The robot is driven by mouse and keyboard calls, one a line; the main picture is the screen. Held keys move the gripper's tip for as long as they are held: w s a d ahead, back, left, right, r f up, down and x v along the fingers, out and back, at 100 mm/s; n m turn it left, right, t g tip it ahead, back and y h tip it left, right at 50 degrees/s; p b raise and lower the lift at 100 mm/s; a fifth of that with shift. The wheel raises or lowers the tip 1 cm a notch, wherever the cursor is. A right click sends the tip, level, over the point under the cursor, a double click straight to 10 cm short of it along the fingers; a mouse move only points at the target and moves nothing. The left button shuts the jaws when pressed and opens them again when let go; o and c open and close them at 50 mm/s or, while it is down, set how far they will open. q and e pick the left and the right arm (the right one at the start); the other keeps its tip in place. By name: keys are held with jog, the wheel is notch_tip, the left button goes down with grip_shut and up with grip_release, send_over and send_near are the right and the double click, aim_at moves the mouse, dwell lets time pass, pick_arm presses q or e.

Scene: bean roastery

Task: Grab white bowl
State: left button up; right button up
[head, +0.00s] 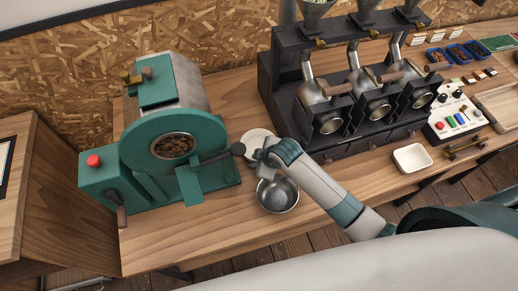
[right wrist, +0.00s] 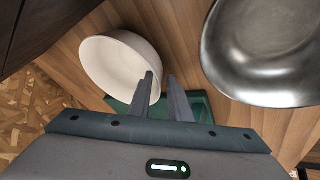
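The white bowl (head: 255,137) stands on the wooden counter just right of the green roaster, partly hidden behind my right gripper in the head view. In the right wrist view, the white bowl (right wrist: 112,62) is at upper left, its hollow facing the camera. My right gripper (right wrist: 161,76) is open, with a gap between its fingers. One finger overlaps the bowl's right side in the picture and the other shows just outside the rim; I cannot tell whether either touches. In the head view the right gripper (head: 262,156) is at the bowl's near edge. My left gripper is not in view.
A steel bowl (head: 278,195) stands close by on the near side, also in the right wrist view (right wrist: 262,55). The green roaster (head: 176,150) is at left, its handle knob near the white bowl. A black multi-funnel machine (head: 290,95) and a white square dish (head: 412,158) are at right.

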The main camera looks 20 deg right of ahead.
grip_shut()
jog(key=shift+r, duration=0.1)
notch_tip(320, 180, up, 9)
jog(key=b, duration=0.2)
jog(key=shift+b, duration=0.4)
jog(key=shift+r, duration=0.45)
